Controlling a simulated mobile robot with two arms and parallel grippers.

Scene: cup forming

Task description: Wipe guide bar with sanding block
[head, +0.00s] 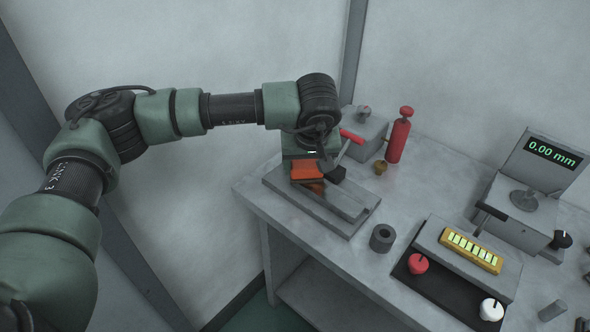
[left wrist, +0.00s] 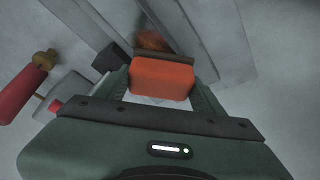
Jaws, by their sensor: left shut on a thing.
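The orange sanding block (head: 305,170) is held between the fingers of my left gripper (head: 310,163), above the left part of the guide bar (head: 341,202). The left wrist view shows the block (left wrist: 161,78) between both fingers. The guide bar is a grey rail on a flat grey base plate (head: 289,190). A rust-brown patch (head: 317,187) shows on the bar just beside the block; it also shows past the block in the left wrist view (left wrist: 152,40). I cannot tell whether the block touches the bar. My right gripper is not in view.
A red bottle (head: 398,140) and a grey box (head: 363,130) with a red handle stand behind the bar. A dark ring (head: 382,238), a yellow level (head: 471,249) on a grey block, and a gauge with display (head: 551,154) lie to the right. A wall is behind.

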